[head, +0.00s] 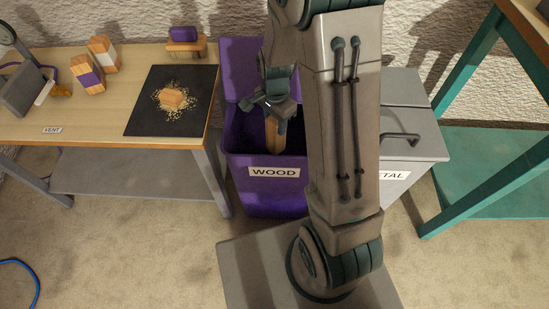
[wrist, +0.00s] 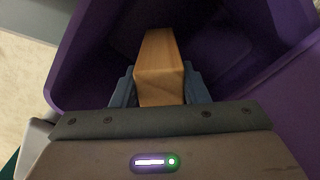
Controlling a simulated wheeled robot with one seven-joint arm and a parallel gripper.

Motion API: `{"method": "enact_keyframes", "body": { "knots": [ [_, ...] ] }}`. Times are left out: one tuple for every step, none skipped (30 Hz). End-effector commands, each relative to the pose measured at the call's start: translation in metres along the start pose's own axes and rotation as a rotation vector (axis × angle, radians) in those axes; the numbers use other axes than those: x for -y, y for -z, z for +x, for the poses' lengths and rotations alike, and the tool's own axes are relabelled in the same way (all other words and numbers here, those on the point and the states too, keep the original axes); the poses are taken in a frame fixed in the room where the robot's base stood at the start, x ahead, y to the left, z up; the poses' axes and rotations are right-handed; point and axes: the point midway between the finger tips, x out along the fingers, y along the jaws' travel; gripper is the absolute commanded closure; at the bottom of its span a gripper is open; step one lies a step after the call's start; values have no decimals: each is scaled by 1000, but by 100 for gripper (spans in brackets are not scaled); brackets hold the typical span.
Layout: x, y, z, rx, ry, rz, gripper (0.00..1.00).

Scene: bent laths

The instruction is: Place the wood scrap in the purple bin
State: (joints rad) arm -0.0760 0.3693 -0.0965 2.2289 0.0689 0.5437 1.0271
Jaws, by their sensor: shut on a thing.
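My gripper (wrist: 158,92) is shut on the wood scrap (wrist: 158,68), a pale brown block with its long side away from the wrist camera. In the head view the wood scrap (head: 272,134) hangs below my gripper (head: 274,112), pointing down. The purple bin (head: 263,196) carries a WOOD label and its lid stands open at the back. The scrap is over the bin's opening, its lower end seeming to reach below the front rim. In the wrist view the bin's purple wall (wrist: 85,60) surrounds the scrap. The bin's floor is dark, and my arm hides its right part.
A workbench (head: 80,118) on the left holds a black mat (head: 142,122) with a wood piece and shavings, and several blocks. A grey bin (head: 425,152), its label partly hidden, stands right of my arm. A teal bench (head: 490,150) is at far right.

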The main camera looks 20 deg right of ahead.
Motion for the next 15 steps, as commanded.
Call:
{"method": "enact_keyframes", "body": {
  "knots": [
    [-1,0,21,2,-5,1,98],
    [-1,0,29,3,-5,1,98],
    [-1,0,40,2,-5,2,98],
    [-1,0,48,3,-5,2,98],
    [-1,0,56,3,-5,1,98],
    [-1,0,66,3,-4,1,98],
    [-1,0,73,2,-4,0,98],
    [-1,0,78,2,-4,0,98],
    [-1,0,85,1,-3,0,98],
    [-1,0,90,2,-3,0,98],
    [-1,0,93,1,-3,0,98],
    [-1,0,96,0,-2,0,98],
    [0,0,98,0,-1,0,98],
    [0,0,100,0,-1,0,98],
    [0,0,101,0,-1,0,98]
  ]
}}
